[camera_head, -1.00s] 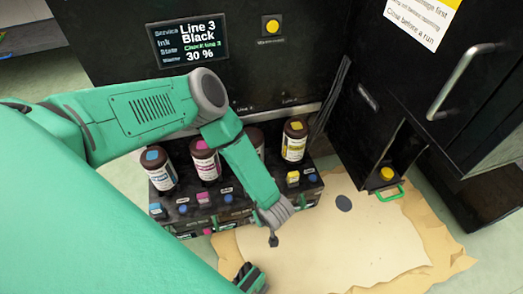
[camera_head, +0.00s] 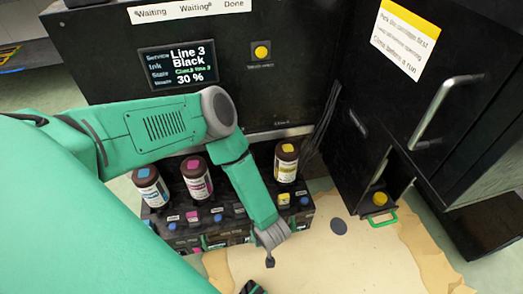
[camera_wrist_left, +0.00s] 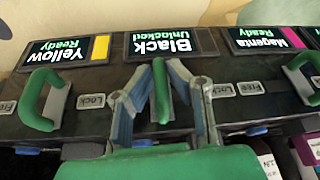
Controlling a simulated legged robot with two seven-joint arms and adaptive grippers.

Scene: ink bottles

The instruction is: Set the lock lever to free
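The black line's lock lever (camera_wrist_left: 160,92) is a green handle on the dark panel in the left wrist view. The display (camera_wrist_left: 171,43) beside it reads "Black Unlocked!" upside down. My left gripper (camera_wrist_left: 160,67) has its fingertips drawn in against both sides of this lever and looks shut on it. The fingers cover the panel on both sides, so I cannot read the lever's own labels. In the head view my left wrist (camera_head: 270,237) hangs at the front of the bottle unit; the fingers are hidden there.
The yellow lever (camera_wrist_left: 40,98) and magenta lever (camera_wrist_left: 303,80) flank the gripper; their displays read "Ready". Bottles with cyan (camera_head: 149,187), magenta (camera_head: 196,178) and yellow (camera_head: 286,162) labels stand behind. The big screen (camera_head: 178,67) reads "Line 3 Black".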

